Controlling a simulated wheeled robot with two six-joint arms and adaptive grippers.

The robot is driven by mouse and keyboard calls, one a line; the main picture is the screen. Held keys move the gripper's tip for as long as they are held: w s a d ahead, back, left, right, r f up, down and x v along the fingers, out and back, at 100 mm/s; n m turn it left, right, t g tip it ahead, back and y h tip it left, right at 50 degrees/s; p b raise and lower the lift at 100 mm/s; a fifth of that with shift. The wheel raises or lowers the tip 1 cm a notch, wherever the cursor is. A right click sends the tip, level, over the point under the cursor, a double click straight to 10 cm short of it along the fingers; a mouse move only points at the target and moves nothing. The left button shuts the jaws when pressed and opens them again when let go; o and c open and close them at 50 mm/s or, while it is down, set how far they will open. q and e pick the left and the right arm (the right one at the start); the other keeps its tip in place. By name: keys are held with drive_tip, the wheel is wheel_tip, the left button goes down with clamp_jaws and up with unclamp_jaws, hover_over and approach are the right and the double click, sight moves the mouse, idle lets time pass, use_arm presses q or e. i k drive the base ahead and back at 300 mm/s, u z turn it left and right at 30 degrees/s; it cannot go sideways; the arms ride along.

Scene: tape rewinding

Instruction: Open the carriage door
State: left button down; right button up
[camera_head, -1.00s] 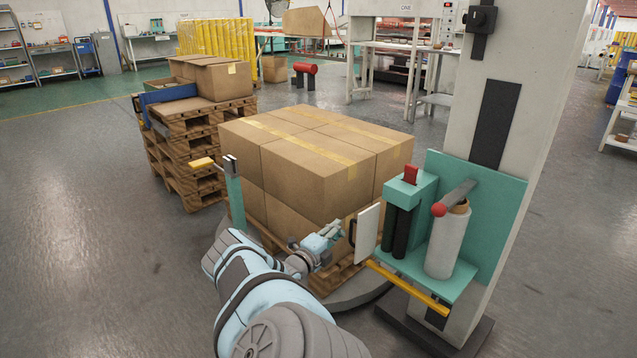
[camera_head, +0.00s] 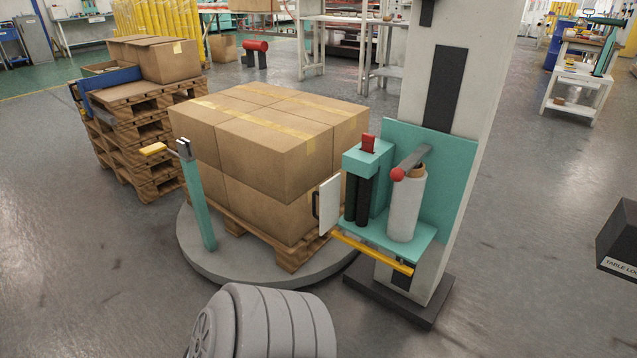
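The teal carriage (camera_head: 386,226) is mounted on the tall grey mast at right of centre. Its door looks to be the white upright panel (camera_head: 330,205) at the carriage's left side, with a black handle (camera_head: 316,206) on its left face. Two dark rollers (camera_head: 357,200) and a white film roll (camera_head: 405,208) stand uncovered on the carriage. I cannot tell how far the door is swung. A grey ribbed part of my arm shows at the bottom centre, apart from the door. Neither gripper is in view.
A yellow bar (camera_head: 372,252) runs under the carriage. Boxes (camera_head: 264,150) on a pallet stand on the round turntable (camera_head: 215,262), close left of the door. A teal post (camera_head: 197,205) rises at the turntable's left.

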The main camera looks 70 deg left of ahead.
sight(324, 203)
drive_tip(key=z, duration=1.7)
drive_tip(key=k, duration=1.75)
drive_tip(key=u, duration=0.65)
